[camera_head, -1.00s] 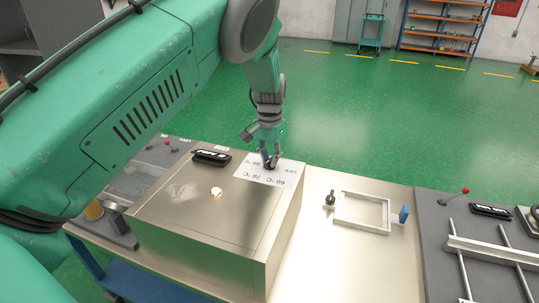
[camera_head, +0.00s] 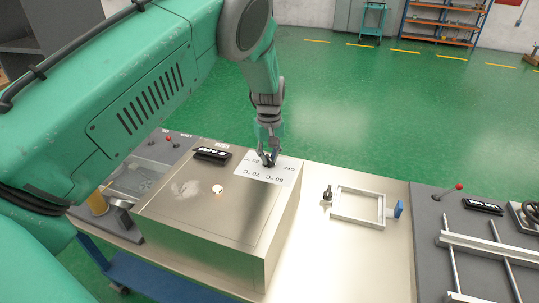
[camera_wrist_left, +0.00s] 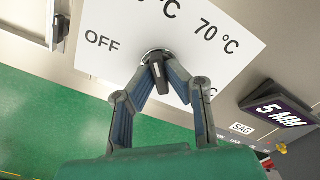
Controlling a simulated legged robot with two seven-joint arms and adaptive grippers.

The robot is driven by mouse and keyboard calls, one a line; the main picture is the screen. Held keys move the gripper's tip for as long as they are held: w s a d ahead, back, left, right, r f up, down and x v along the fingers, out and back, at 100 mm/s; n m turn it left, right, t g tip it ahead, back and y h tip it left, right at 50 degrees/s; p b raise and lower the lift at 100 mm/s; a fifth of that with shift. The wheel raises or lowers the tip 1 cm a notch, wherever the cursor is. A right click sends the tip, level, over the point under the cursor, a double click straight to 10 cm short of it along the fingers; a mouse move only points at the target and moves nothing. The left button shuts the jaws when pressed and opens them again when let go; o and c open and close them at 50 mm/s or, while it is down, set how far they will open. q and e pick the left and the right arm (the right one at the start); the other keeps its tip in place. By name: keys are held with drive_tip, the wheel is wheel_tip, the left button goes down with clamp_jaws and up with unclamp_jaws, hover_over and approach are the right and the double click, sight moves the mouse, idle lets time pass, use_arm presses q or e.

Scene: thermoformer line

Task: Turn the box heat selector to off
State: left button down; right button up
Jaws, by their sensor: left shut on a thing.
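The box heat selector is a dark knob (camera_wrist_left: 157,69) on a white label plate (camera_head: 258,171) on top of the metal box (camera_head: 190,212). In the left wrist view the label reads OFF to the left of the knob and 70 °C to its upper right; another temperature is cut off at the top edge. My left gripper (camera_head: 268,158) reaches down onto the knob, with its two fingers shut on either side of it. The fingers partly hide the knob, and I cannot tell which mark it points to. My right gripper is not in view.
A metal frame (camera_head: 358,217) with a blue tab lies on the bench to the right.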

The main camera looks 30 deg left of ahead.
use_arm(q)
drive_tip(key=n, duration=0.5)
drive_tip(key=shift+w+p, duration=0.1)
drive_tip(key=shift+p, duration=0.25)
drive_tip(key=shift+n, duration=2.4)
drive_tip(key=c, duration=1.7)
unclamp_jaws()
drive_tip(key=shift+c, duration=0.2)
drive_tip(key=shift+o, duration=0.7)
drive_tip(key=shift+w+f, duration=0.1)
wheel_tip(320, 180, up, 12)
